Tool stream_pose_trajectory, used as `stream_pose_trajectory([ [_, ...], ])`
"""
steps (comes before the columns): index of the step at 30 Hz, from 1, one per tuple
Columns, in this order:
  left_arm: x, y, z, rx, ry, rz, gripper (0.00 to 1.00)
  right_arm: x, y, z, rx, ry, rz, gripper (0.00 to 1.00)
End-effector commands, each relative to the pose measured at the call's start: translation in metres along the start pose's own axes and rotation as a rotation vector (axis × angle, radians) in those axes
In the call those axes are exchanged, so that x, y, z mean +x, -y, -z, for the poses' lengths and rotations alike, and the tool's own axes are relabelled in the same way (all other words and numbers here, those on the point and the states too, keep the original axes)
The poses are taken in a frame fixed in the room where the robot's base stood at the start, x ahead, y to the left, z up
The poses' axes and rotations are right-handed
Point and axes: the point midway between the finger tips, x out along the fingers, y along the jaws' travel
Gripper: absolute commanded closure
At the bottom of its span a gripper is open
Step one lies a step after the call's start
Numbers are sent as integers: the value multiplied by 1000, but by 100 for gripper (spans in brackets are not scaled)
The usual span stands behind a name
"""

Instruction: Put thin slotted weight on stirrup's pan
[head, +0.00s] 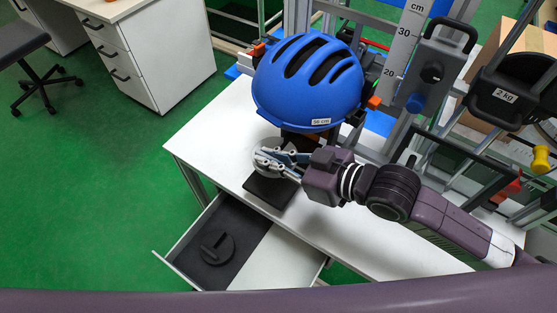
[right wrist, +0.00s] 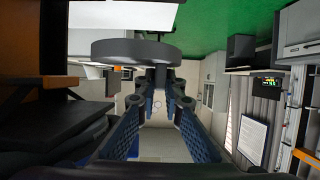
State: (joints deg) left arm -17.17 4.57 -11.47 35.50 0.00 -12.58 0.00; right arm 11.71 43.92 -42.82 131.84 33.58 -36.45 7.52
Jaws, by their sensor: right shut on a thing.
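My right gripper (head: 277,159) is under the front of the blue helmet, its fingers closed on a thin grey disc, the slotted weight (head: 262,165). In the right wrist view the weight (right wrist: 130,51) shows edge-on as a thick dark grey band, at the tips of my blue-padded fingers (right wrist: 158,90). A dark square plate (head: 270,192), which looks like the stirrup's pan, is just below the weight in the head view. I cannot tell whether weight and plate touch. The rest of the stirrup is largely hidden by helmet and gripper. My left gripper is out of view.
The blue helmet (head: 305,85) sits close above the gripper on the tower. An open drawer (head: 186,233) holds a dark round slotted shape (head: 212,248). A black weight marked 2 kg (head: 515,80) is at right. The white table (head: 215,130) is clear at left.

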Motion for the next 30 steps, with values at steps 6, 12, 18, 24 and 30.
stream_pose_trajectory([
  [6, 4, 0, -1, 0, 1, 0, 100, 14, 0, -32, -2, -6, -1, 100],
  [12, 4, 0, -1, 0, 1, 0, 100, 19, 0, -44, -3, -8, -1, 100],
  [18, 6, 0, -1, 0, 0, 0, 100, 27, 0, -62, -2, -7, -1, 100],
  [24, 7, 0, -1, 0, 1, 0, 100, 33, 0, -77, -4, -9, -2, 100],
  [30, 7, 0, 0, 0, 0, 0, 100, 33, 0, -77, -4, -10, -2, 100],
])
